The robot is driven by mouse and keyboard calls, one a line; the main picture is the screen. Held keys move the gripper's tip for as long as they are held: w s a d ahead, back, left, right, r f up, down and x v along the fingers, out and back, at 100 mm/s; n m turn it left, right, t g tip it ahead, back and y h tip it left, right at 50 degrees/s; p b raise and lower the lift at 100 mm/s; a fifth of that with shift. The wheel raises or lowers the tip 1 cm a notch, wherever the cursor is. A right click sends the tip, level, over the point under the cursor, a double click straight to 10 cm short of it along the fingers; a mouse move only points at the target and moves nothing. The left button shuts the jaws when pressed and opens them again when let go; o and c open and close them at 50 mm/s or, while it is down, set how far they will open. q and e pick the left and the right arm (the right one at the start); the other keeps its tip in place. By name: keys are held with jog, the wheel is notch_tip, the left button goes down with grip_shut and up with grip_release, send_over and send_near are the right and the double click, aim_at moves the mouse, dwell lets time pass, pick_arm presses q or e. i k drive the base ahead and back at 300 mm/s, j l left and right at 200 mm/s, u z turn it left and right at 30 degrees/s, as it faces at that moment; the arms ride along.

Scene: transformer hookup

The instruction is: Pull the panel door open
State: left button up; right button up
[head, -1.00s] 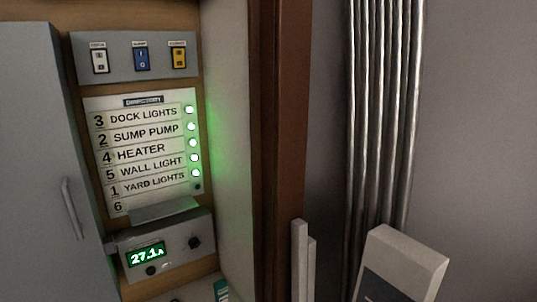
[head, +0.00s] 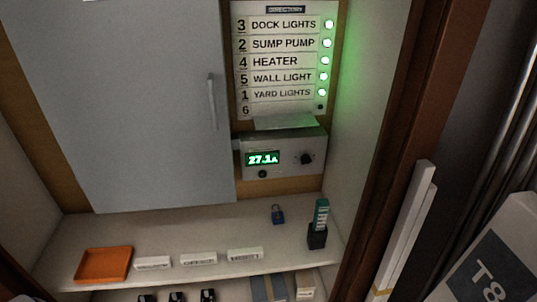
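The grey panel door (head: 125,100) is in the left half of the head view and looks shut. Its vertical bar handle (head: 211,101) is near its right edge. Neither of my grippers is in view, and nothing touches the handle.
Right of the door are a directory board (head: 285,60) with green lights and a meter box (head: 280,155) reading 27.1 A. A brown post (head: 415,120) stands at right.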

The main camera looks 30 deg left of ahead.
aim_at(132, 94)
jog(key=u, duration=1.65)
